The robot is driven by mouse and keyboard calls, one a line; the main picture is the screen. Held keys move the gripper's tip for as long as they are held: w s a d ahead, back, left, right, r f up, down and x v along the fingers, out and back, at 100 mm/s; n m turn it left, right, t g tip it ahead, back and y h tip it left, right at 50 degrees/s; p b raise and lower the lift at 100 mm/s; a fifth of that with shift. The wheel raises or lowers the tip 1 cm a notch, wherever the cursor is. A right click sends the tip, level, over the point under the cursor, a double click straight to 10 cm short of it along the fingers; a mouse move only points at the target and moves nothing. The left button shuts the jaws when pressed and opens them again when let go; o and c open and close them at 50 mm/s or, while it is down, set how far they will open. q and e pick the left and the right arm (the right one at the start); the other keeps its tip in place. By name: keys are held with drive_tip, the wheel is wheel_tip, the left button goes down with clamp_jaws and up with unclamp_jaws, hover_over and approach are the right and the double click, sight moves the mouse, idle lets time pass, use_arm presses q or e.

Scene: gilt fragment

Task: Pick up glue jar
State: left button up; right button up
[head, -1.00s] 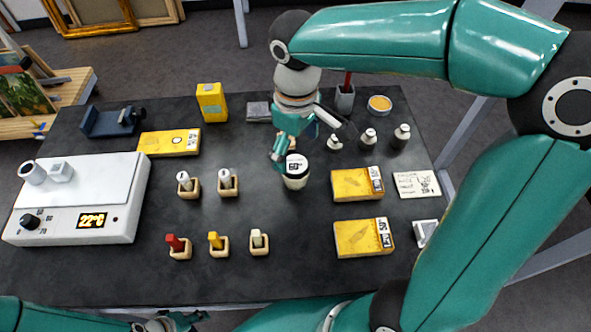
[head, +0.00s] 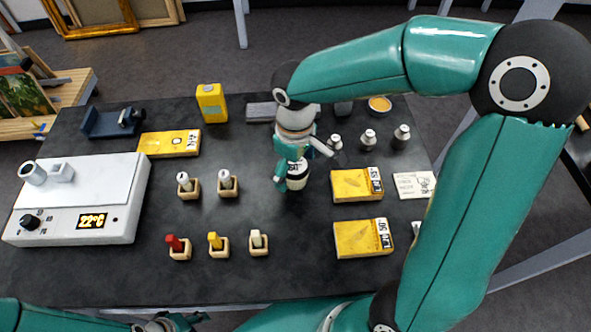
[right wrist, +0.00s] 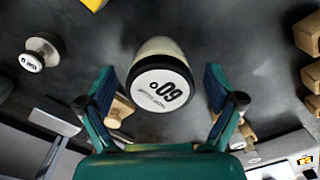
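The glue jar (head: 297,184) is a pale jar with a black-rimmed white lid, standing on the dark table. In the right wrist view its lid (right wrist: 160,91) reads 60° and faces the camera. My right gripper (head: 288,177) is over the jar and hides part of it in the head view. In the right wrist view its fingers (right wrist: 159,88) are spread, one on each side of the jar, with gaps between them and the lid. My left gripper (head: 176,322) is partly in view at the bottom edge, too cropped to tell its opening.
A white heater (head: 78,200) fills the left side.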

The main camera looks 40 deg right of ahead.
drive_tip(key=c, duration=1.3)
drive_tip(key=shift+o, duration=0.2)
drive_tip(key=shift+r, duration=0.1)
